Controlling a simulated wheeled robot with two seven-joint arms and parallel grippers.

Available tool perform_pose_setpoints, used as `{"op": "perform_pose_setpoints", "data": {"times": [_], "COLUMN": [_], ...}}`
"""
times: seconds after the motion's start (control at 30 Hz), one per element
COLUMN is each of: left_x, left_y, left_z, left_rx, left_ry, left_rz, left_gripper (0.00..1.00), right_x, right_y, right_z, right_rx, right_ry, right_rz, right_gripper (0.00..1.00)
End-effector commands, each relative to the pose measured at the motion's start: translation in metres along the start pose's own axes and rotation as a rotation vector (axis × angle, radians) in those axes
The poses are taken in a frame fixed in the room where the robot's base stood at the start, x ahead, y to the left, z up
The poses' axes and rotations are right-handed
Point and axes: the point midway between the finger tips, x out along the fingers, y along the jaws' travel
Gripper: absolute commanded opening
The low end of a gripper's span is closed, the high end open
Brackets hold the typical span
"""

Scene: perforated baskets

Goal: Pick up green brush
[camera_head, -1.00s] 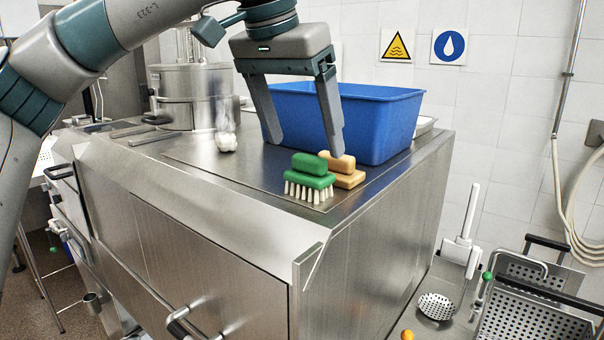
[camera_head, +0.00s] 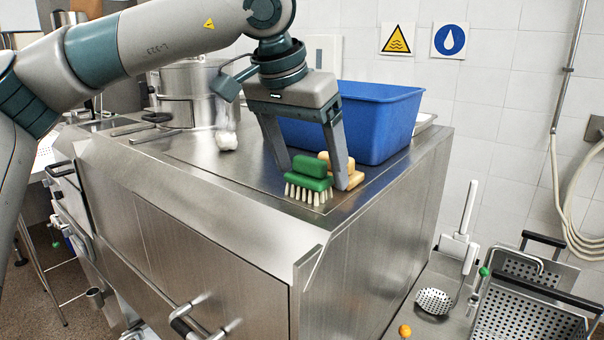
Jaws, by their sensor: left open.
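The green brush (camera_head: 308,178), with white bristles pointing down, stands on the steel counter top near its front right edge. My left gripper (camera_head: 313,180) is open and lowered over it. One finger reaches down at the brush's left and behind it, the other at its right. I cannot tell whether either finger touches the brush. The right gripper is not in view.
A similar orange brush (camera_head: 354,177) stands right behind the green one, partly hidden by the right finger. A blue tub (camera_head: 380,120) stands behind both. A steel pot (camera_head: 190,95) is at the back left. Perforated baskets (camera_head: 520,315) are at the lower right.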

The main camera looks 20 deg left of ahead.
Motion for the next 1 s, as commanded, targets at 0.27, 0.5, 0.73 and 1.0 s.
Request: {"op": "perform_pose_setpoints", "data": {"times": [0.27, 0.5, 0.73, 1.0], "left_x": [0.0007, 0.0005, 0.0004, -0.0016], "left_y": [-0.0003, -0.0003, -0.0003, -0.0002], "left_z": [0.0001, 0.0001, 0.0, -0.001], "left_rx": [-0.001, -0.001, -0.001, -0.001], "left_ry": [0.0, 0.0, 0.0, 0.001], "left_rz": [0.0, -0.001, -0.001, -0.001], "left_gripper": [0.8, 0.63, 0.35, 0.35], "right_x": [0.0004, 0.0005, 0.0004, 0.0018], "right_y": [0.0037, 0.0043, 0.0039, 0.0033], "right_z": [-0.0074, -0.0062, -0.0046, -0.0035], "right_rx": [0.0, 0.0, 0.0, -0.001], "right_ry": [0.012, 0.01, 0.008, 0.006], "right_rz": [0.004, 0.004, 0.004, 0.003], "right_gripper": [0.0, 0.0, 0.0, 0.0]}}
